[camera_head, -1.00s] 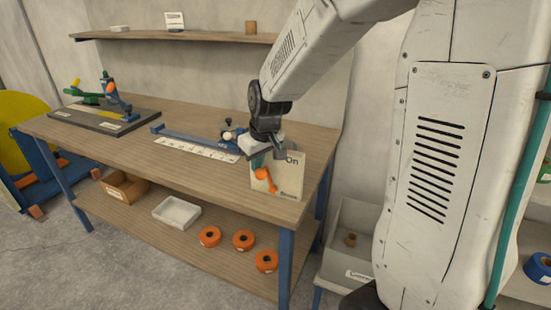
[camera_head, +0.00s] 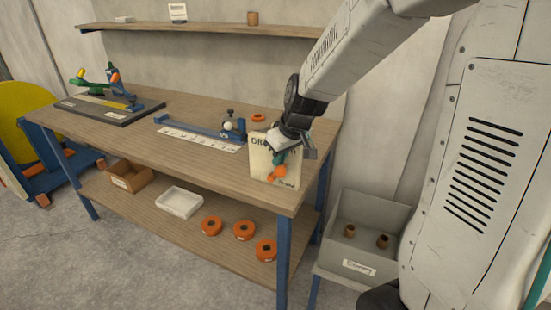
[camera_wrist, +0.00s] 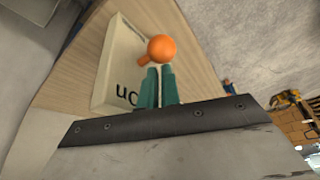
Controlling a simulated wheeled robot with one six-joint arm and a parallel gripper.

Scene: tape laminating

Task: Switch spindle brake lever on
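The spindle brake box (camera_head: 260,163) is a cream panel standing at the table's front right corner, with dark lettering. Its orange lever knob (camera_head: 277,172) is low on the face. In the wrist view the box (camera_wrist: 116,65) shows "On" upside down beside my fingers. There, the orange knob (camera_wrist: 161,48) sits just past my fingertips, on a short orange stem pointing to its lower left. My gripper (camera_head: 282,157) is in front of the box and hides part of its face. In the wrist view the teal fingers (camera_wrist: 160,68) are close together, holding nothing; contact with the knob is unclear.
A blue fixture (camera_head: 228,128) with a white scale strip lies left of the box. An orange ring (camera_head: 259,118) lies behind the box. A black board (camera_head: 108,108) with green and orange clamps is at the far left. A grey bin (camera_head: 365,222) stands right of the table.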

